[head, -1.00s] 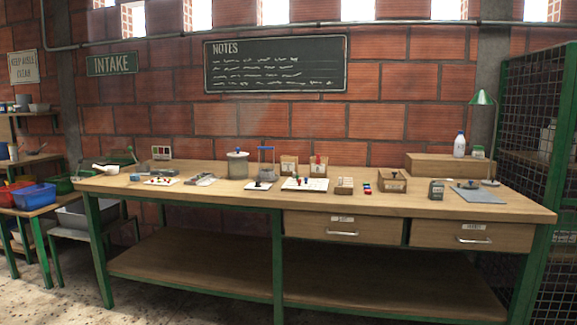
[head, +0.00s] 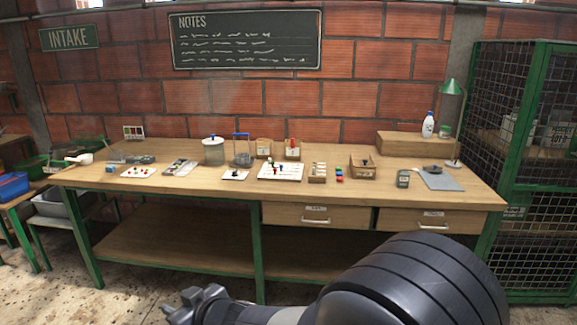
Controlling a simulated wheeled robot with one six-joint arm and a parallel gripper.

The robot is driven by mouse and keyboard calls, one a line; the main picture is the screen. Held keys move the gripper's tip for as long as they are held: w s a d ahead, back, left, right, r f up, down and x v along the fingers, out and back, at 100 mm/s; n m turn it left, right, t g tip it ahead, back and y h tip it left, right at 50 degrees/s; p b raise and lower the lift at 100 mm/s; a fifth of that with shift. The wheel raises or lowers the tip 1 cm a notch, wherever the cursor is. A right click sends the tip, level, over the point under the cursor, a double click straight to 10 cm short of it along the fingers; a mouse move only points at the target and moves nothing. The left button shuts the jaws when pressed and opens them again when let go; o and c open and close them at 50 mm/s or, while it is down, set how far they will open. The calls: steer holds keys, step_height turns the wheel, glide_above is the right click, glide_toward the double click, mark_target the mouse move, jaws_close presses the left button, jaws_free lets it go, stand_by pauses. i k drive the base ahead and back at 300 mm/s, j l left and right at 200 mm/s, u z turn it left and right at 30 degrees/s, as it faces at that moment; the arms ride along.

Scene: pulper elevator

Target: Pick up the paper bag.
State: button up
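I cannot make out a paper bag for certain. Two small brown labelled containers stand at the back of the workbench (head: 340,198): a left one (head: 264,149) and a right one (head: 292,150) with something red at its top. They could be bags or boxes; they are too small to tell. My gripper (head: 180,304) is low in the picture, in front of the bench and well apart from these containers. Its fingers are small and seen at an angle, so their opening is unclear. My dark arm covers the lower right.
A lidded jar (head: 213,152), a white board with pieces (head: 281,171) and a brown box (head: 363,167) are on the bench. A bottle (head: 428,124) stands on a raised wooden block (head: 400,142). A green mesh cage (head: 515,150) stands at the right.

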mark_target(264, 147)
steer(key=i+j+z, duration=0.2)
steer(key=z, duration=0.2)
steer(key=i+j+z, duration=0.15)
steer(key=j+z, duration=0.15)
steer(key=z, duration=0.15)
steer(key=i+j+z, duration=0.15)
steer(key=j+z, duration=0.55)
steer(key=z, duration=0.15)
steer(key=i+j+z, duration=0.1)
steer(key=j, duration=0.75)
steer(key=i+j, duration=0.15)
steer(key=j, duration=0.75)
steer(key=i+j+z, duration=0.15)
steer(key=j, duration=1.55)
steer(key=i+z, duration=0.05)
